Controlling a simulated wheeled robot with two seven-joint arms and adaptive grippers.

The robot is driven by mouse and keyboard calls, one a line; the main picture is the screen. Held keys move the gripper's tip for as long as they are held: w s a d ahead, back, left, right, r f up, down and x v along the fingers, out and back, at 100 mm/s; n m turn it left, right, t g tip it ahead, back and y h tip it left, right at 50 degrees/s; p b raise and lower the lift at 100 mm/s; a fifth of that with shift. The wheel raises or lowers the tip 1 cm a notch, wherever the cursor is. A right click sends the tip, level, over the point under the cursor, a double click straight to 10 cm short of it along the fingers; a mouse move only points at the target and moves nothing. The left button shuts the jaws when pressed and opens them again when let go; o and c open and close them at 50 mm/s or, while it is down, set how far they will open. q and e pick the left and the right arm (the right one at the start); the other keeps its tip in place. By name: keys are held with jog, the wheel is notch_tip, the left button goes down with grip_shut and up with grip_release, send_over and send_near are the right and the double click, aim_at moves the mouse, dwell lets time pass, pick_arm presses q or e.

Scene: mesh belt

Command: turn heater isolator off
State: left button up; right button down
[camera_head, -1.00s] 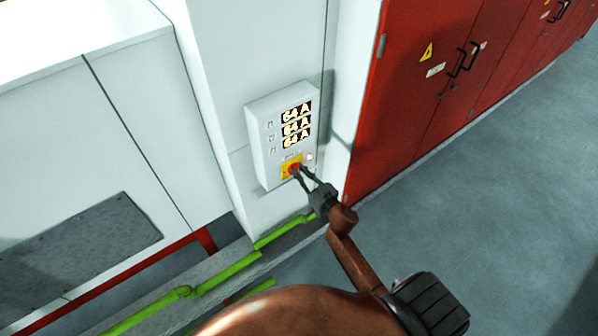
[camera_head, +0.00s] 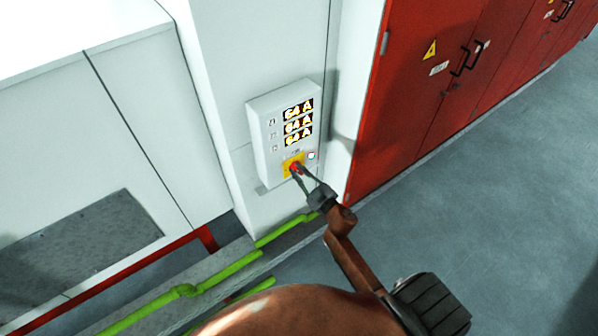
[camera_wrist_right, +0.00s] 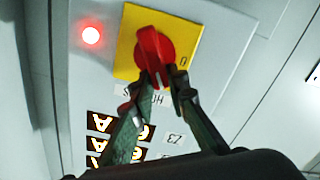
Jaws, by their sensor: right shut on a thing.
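The isolator is a red rotary knob (camera_head: 295,167) on a yellow plate (camera_head: 287,162), low on the front of a white panel box (camera_head: 264,150). In the right wrist view the red knob (camera_wrist_right: 153,50) shows large on the yellow plate (camera_wrist_right: 128,45), with a "0" mark near the plate's edge. My right gripper (camera_head: 301,172) is shut on the knob; in the wrist view its fingertips (camera_wrist_right: 163,90) sit on either side of the knob's near end. A lamp (camera_wrist_right: 91,35) beside the plate glows red. My left gripper is not in view.
Three lit displays (camera_head: 298,122) on the box read about 64 A. The box hangs on a white column (camera_head: 228,60). Red cabinets (camera_head: 420,110) stand to the right, and green pipes (camera_head: 225,273) run low below the box. The grey floor (camera_head: 500,210) at right is clear.

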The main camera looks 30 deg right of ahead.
jog(key=shift+a+f+n+b, duration=0.3)
jog(key=shift+n+b, duration=0.55)
jog(key=shift+n, duration=1.1)
jog(key=shift+a+f+n+b, duration=0.1)
jog(key=shift+f+n+b, duration=0.55)
jog(key=shift+n, duration=1.35)
jog(key=shift+a+f+n+b, duration=0.2)
jog(key=shift+n+b, duration=0.8)
jog(key=shift+n, duration=0.95)
jog(key=c, duration=1.9)
grip_release()
jog(key=s, duration=0.8)
jog(key=s+d, duration=0.1)
jog(key=s, duration=0.3)
